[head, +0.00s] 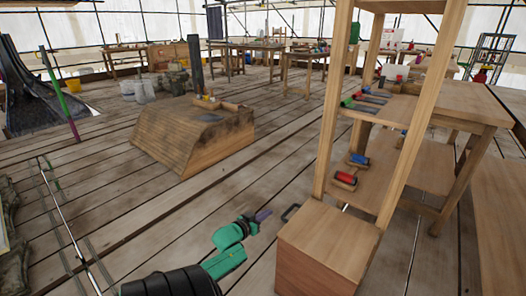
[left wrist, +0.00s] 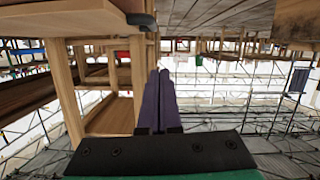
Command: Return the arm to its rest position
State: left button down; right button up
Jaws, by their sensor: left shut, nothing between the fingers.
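My left arm comes in at the bottom of the head view, black and green. My left gripper (head: 263,215) has purple fingers and is in front of the wooden shelf unit, over the plank floor. In the left wrist view the two purple fingers (left wrist: 159,100) lie side by side, shut with nothing between them. The gripper is close to a dark handle (head: 290,212) on the left side of the shelf's lower box; I cannot tell whether they touch. My right gripper is not in view.
A sloped wooden block (head: 190,145) stands farther back. The plank floor (head: 150,220) between is mostly clear.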

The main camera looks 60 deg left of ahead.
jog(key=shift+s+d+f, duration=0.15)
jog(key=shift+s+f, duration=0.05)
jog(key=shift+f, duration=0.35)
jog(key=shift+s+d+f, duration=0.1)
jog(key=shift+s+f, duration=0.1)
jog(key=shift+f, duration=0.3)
